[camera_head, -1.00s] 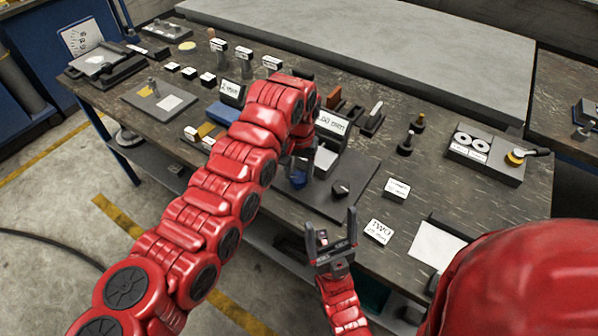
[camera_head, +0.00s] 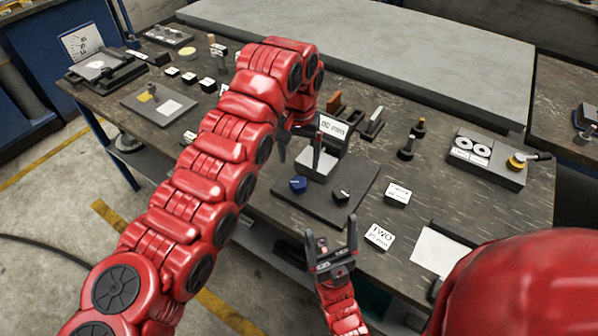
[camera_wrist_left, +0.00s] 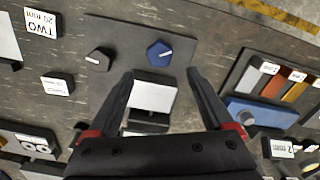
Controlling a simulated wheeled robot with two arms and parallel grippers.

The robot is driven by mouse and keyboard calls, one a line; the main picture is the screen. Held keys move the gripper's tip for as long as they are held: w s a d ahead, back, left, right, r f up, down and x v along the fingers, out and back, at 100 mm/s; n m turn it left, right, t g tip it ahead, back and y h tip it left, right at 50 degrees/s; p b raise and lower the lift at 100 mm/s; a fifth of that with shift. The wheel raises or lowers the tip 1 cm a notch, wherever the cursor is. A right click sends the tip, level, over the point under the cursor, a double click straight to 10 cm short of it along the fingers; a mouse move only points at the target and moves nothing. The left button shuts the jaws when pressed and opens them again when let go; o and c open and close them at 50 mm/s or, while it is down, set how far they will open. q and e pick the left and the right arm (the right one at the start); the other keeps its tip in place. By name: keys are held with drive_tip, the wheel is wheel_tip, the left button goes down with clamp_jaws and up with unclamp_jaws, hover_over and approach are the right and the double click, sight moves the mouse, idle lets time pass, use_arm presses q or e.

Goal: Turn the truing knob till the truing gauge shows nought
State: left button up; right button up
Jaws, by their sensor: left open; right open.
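A dark plate (camera_head: 357,176) on the bench carries a blue knob (camera_head: 299,185), a black knob (camera_head: 341,196) and a white-topped block (camera_head: 318,166) with an upright display (camera_head: 333,127) behind. The display's reading is too small to be sure of. I cannot tell which knob is the truing knob. My left gripper (camera_head: 300,150) is open and empty above the block. In the left wrist view the blue knob (camera_wrist_left: 160,50), with a pale pointer line, lies beyond the fingertips, apart from them. My right gripper (camera_head: 331,228) is open and empty near the bench's front edge.
A white sign reading TWO (camera_head: 380,236) and a smaller sign (camera_head: 397,193) stand right of the plate. Black posts (camera_head: 407,147) and a box with two dials (camera_head: 484,158) stand farther right. Several small blocks and signs lie behind my left arm.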

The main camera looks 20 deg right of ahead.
use_arm(q)
wheel_tip(320, 180, up, 10)
drive_tip(key=p, duration=0.1)
drive_tip(key=shift+f, duration=0.2)
idle(0.4)
